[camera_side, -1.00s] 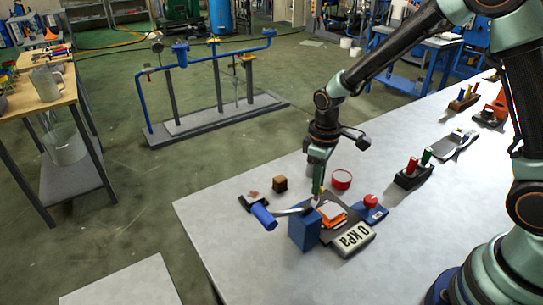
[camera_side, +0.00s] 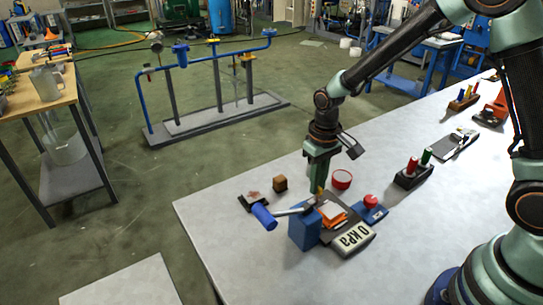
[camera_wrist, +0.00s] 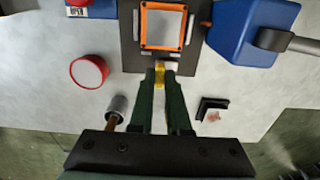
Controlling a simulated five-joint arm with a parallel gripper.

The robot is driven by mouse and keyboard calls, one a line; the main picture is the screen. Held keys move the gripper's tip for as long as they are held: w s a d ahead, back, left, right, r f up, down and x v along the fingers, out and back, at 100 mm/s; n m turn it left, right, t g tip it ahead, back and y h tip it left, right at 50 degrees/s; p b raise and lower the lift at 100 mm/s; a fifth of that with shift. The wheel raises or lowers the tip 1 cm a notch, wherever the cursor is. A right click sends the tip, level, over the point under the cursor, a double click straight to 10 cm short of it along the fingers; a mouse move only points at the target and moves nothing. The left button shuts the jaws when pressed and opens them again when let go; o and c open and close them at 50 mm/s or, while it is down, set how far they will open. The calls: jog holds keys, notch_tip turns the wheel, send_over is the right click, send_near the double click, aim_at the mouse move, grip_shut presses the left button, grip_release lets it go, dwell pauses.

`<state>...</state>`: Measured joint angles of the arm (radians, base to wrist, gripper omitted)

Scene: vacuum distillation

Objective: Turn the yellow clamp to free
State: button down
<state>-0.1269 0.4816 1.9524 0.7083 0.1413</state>
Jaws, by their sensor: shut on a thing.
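The yellow clamp (camera_wrist: 160,76) sits at the near edge of a dark plate (camera_wrist: 129,52) that carries an orange-framed square (camera_wrist: 164,26). My gripper (camera_wrist: 160,74) is shut on the clamp, with one green finger on each side of it. In the side view my gripper (camera_side: 318,188) points straight down at the plate's far edge, and a bit of the yellow clamp (camera_side: 320,190) shows at the fingertips. The fingers hide part of the clamp, and I cannot tell its exact angle.
A blue block (camera_side: 304,232) with a grey bar and blue handle (camera_side: 264,216) stands close to the left.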

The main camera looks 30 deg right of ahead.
jog(key=c, duration=0.9)
grip_release()
jog(key=shift+r, duration=0.15)
notch_tip(320, 180, up, 12)
jog(key=shift+f, duration=0.1)
jog(key=s+d+r+t, duration=0.1)
jog(key=s+r+t, duration=0.1)
jog(key=s, duration=0.1)
jog(key=s+d+r+t, duration=0.1)
jog(key=s+d+r, duration=0.1)
jog(key=s+r, duration=0.1)
jog(key=s+d+r+t, duration=0.2)
jog(key=s, duration=0.2)
jog(key=shift+s+r+t, duration=0.25)
jog(key=shift+s+t, duration=0.05)
jog(key=shift+s, duration=0.05)
